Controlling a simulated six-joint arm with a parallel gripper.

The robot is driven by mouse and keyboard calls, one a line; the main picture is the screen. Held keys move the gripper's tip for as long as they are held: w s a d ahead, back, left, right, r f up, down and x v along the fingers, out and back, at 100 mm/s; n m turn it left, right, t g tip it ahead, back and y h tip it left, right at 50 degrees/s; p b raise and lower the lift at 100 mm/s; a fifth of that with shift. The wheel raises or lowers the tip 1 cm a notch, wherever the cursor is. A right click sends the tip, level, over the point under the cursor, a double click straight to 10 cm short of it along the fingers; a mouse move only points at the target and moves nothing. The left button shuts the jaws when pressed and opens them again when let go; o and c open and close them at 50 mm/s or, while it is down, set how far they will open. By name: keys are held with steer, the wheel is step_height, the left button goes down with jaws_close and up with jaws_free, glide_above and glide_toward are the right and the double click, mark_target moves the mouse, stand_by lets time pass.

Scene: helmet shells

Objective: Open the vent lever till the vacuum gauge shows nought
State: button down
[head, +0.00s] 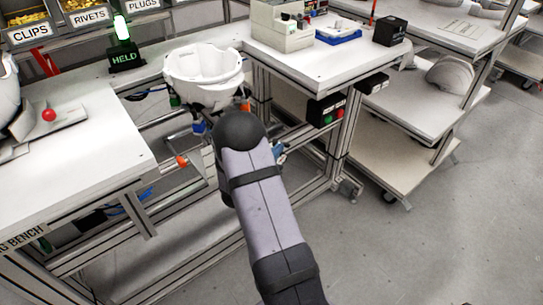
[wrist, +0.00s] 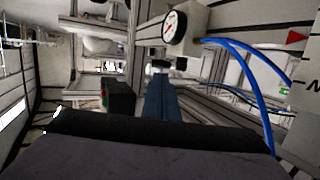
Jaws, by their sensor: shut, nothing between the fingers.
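The vacuum gauge (wrist: 175,27) has a round white face in a dark rim, near the top of the wrist view. A red needle shows on it, but the scale is too small to read. I cannot pick out the vent lever for sure in either view. My gripper (wrist: 160,72) seems to be the narrow blue shape in the middle of the wrist view, shut and empty, below the gauge in the picture. In the head view my arm hides most of it. A white helmet shell (head: 203,66) sits in the bench gap, just beyond my arm.
Blue hoses (wrist: 236,48) curve from beside the gauge to the right. A green lamp stands over the HELD sign (head: 126,57). A black box (head: 327,110) with red and green buttons hangs under the right bench. Bench frame rails surround my arm; open floor lies at right.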

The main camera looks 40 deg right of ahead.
mark_target(288, 145)
steer(key=shift+x, duration=1.15)
steer(key=shift+s+d+n+t+y+b, duration=0.15)
steer(key=shift+d+n+t+y+b, duration=0.2)
steer(key=shift+n+t, duration=0.35)
steer(key=d+n+t+y+b, duration=0.1)
steer(key=n+t+y, duration=0.1)
steer(key=d+n+t+y+b, duration=0.1)
steer(key=t, duration=0.1)
steer(key=shift+s+f+n+y, duration=0.1)
steer(key=shift+s+n+y, duration=0.1)
steer(key=shift+n+y, duration=0.2)
steer(key=shift+w+d+n+t+y+b, duration=0.15)
steer(key=shift+w+d+t+y+b, duration=0.05)
steer(key=shift+d+b, duration=0.2)
steer(key=shift+w+d+n+t+y+b, duration=0.15)
steer(key=shift+w+d+t+b, duration=0.1)
steer(key=shift+d, duration=0.1)
steer(key=shift+s, duration=0.2)
